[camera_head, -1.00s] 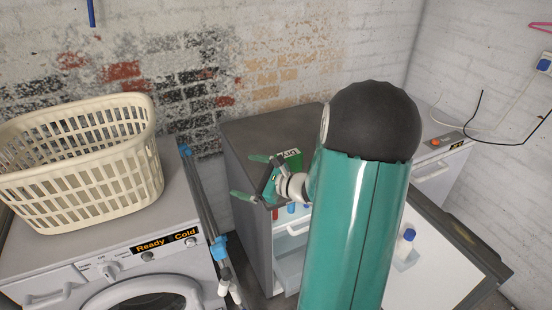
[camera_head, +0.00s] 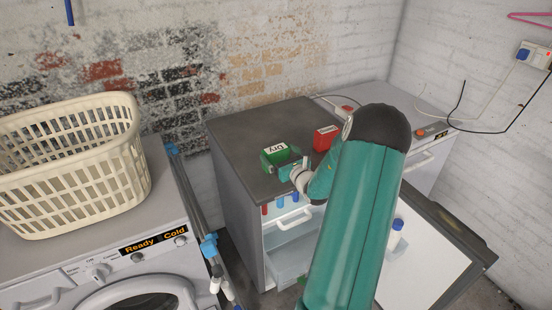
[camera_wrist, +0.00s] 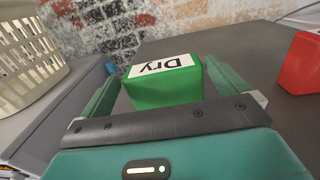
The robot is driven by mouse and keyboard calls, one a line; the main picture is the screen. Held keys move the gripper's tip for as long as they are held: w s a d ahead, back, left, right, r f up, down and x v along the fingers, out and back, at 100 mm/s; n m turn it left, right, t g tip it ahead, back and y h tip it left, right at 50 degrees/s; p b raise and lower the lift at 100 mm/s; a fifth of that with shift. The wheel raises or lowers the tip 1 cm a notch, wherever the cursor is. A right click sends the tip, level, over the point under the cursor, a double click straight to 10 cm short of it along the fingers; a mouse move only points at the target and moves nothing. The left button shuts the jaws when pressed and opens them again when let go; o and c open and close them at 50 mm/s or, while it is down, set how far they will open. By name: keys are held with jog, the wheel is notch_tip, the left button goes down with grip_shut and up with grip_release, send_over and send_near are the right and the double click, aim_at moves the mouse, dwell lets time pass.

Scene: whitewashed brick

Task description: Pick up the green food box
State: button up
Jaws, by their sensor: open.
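The green food box (camera_head: 273,155) has a white label reading "Dry". It sits on the dark top of the fridge cabinet, near its front edge. In the wrist view the green box (camera_wrist: 166,88) lies between the two green fingers of my gripper (camera_wrist: 160,92), with a visible gap at the left finger and little or none at the right. My gripper (camera_head: 284,165) is open and level with the box in the head view. The box's lower front is partly hidden behind the gripper's dark crossbar.
A red box (camera_head: 325,138) stands to the right on the same dark top (camera_head: 235,130). The open fridge door (camera_head: 440,240) extends at the right. A cream laundry basket (camera_head: 75,165) sits on the washing machine (camera_head: 140,270) at left, with a folded rack (camera_head: 195,215) between. Bare top lies left of the green box.

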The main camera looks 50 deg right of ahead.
aim_at(273, 147)
jog(key=x, duration=0.5)
jog(key=shift+w+d+f, duration=0.1)
jog(key=shift+w+f, duration=0.05)
jog(key=shift+f, duration=0.1)
jog(key=c, duration=0.9)
jog(key=shift+o, duration=0.2)
jog(key=shift+r, duration=0.1)
